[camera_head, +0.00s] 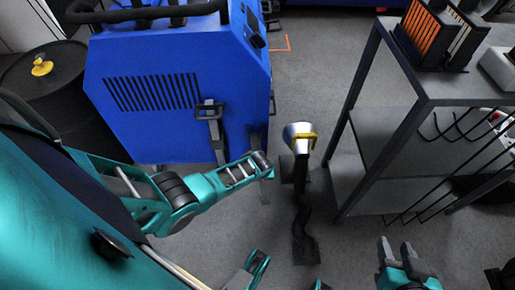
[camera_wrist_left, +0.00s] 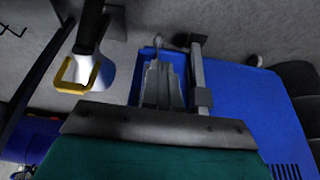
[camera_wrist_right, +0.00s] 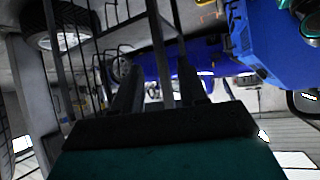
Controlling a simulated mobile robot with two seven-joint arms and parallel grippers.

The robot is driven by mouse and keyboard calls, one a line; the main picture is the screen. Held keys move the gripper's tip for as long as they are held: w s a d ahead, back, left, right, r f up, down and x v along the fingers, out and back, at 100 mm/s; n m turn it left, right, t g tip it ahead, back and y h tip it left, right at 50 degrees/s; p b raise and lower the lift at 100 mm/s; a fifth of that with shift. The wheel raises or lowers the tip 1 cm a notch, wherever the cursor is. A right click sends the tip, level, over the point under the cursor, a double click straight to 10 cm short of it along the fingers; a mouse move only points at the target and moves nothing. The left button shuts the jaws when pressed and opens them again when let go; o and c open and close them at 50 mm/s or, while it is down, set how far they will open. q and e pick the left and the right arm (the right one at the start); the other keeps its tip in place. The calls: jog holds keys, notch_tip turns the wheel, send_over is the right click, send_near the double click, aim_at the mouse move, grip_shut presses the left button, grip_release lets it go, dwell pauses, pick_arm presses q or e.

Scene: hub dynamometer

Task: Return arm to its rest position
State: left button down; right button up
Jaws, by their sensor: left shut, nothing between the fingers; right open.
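My left arm (camera_head: 175,195) reaches in from the left over the floor, in front of the blue machine (camera_head: 170,75). Its gripper (camera_wrist_left: 166,65) is shut and empty; in the left wrist view its fingers lie together in front of the blue machine's side and a grey bar (camera_wrist_left: 198,75). In the head view its fingers are small and dark. My right gripper (camera_head: 396,248) is at the lower right, open and empty, with its fingers pointing up the picture. In the right wrist view (camera_wrist_right: 157,60) the fingers are apart and a grey post shows between them.
A black post stand with a silver head and yellow handle (camera_head: 300,134) stands right of my left gripper. A grey metal rack (camera_head: 370,130) with shelves and hooks is at the right. A black drum (camera_head: 45,90) is at the left. Grey floor (camera_head: 310,60) lies between machine and rack.

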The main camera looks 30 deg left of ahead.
jog(key=shift+r, duration=0.1)
dwell(0.3)
pick_arm(q)
jog(key=s+d+r+m+t+h+p, duration=0.1)
jog(key=s+d+r+m+t+p, duration=0.1)
jog(key=r, duration=0.8)
jog(key=s+d+r+m+t+h+p, duration=0.2)
jog(key=s+r+p, duration=0.4)
jog(key=r, duration=0.4)
jog(key=s+d+r+m+t+h+p, duration=0.1)
jog(key=s+d+r+m+t+p, duration=0.1)
jog(key=r, duration=0.8)
jog(key=s+m+t+p, duration=0.1)
jog(key=s+m, duration=0.1)
jog(key=m, duration=0.1)
jog(key=shift+s+d+p, duration=0.35)
jog(key=shift+s+p, duration=0.05)
pick_arm(e)
jog(key=s+d+r, duration=0.1)
jog(key=d+r, duration=0.2)
jog(key=r, duration=0.4)
jog(key=shift+s+r+h, duration=0.2)
jog(key=shift+h, duration=0.2)
